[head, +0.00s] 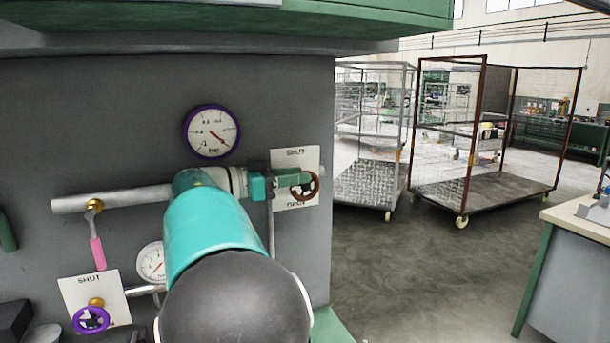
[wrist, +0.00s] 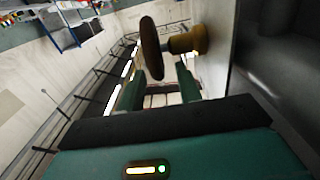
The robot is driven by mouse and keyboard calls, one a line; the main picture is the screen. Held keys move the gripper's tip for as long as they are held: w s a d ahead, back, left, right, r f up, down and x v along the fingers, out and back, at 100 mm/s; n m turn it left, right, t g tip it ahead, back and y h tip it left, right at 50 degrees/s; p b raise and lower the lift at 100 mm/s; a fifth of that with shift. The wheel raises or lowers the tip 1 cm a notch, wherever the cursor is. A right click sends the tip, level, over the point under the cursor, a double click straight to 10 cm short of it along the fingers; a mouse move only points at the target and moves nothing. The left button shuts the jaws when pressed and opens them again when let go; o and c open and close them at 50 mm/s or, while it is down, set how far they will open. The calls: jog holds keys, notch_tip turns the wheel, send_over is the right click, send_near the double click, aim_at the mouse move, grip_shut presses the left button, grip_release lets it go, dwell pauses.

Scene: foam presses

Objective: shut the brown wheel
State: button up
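The brown wheel (head: 305,187) is at the right of the pipe in the head view, before a white plate (head: 294,160) reading SHUT above and OPEN below. In the wrist view the wheel (wrist: 151,48) shows nearly edge-on, on a brass stem (wrist: 188,40). My gripper (head: 291,180) is at the wheel's left side in the head view. In the wrist view my gripper (wrist: 160,75) is open, its two green fingers apart. The wheel's lower rim shows between the fingertips; I cannot tell whether they touch it. My arm hides part of the pipe.
A purple wheel (head: 91,319) with its own SHUT plate is at lower left. A pink lever (head: 97,253) hangs from the pipe (head: 110,200). A purple-rimmed gauge (head: 212,131) is above, a second gauge (head: 151,262) below. Wire carts (head: 480,190) stand beyond open floor at right.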

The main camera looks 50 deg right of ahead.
jog(key=shift+x, duration=1.45)
grip_shut()
